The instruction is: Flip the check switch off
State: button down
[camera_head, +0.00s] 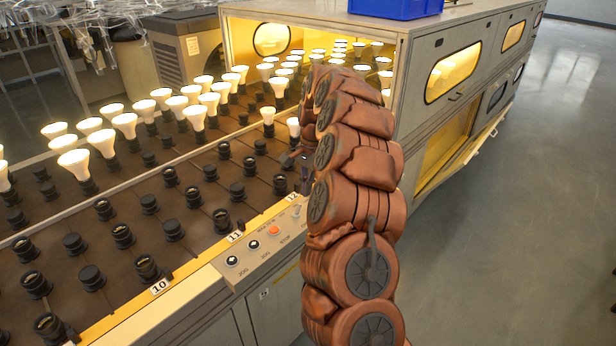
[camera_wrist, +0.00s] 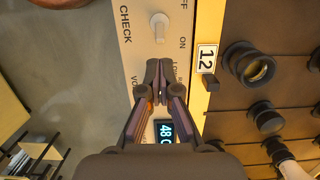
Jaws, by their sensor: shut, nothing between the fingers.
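The check switch (camera_wrist: 158,27) is a pale toggle on a cream panel in the wrist view, beside the word CHECK. OFF is printed toward the top of the picture and ON lower down. I cannot tell clearly which way its lever leans. My gripper (camera_wrist: 153,68) is shut and empty, with its fingertips just below the switch in the picture and apart from it. In the head view, my gripper (camera_head: 298,158) is partly hidden by my arm, above the conveyor's near edge.
The control panel (camera_head: 250,257) has black buttons and an orange one (camera_head: 274,230). A lit display (camera_wrist: 165,131) lies between my fingers in the wrist view. Sockets and glowing bulbs (camera_head: 103,141) fill the conveyor beside it. A cabinet (camera_head: 425,120) stands behind; grey floor is clear on the right.

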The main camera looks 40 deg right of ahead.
aim_at(303, 211)
jog(key=shift+s+a+f, duration=0.1)
jog(key=shift+a+f, duration=0.1)
jog(key=shift+f, duration=0.8)
jog(key=shift+a+f, duration=0.15)
jog(key=shift+f, duration=0.8)
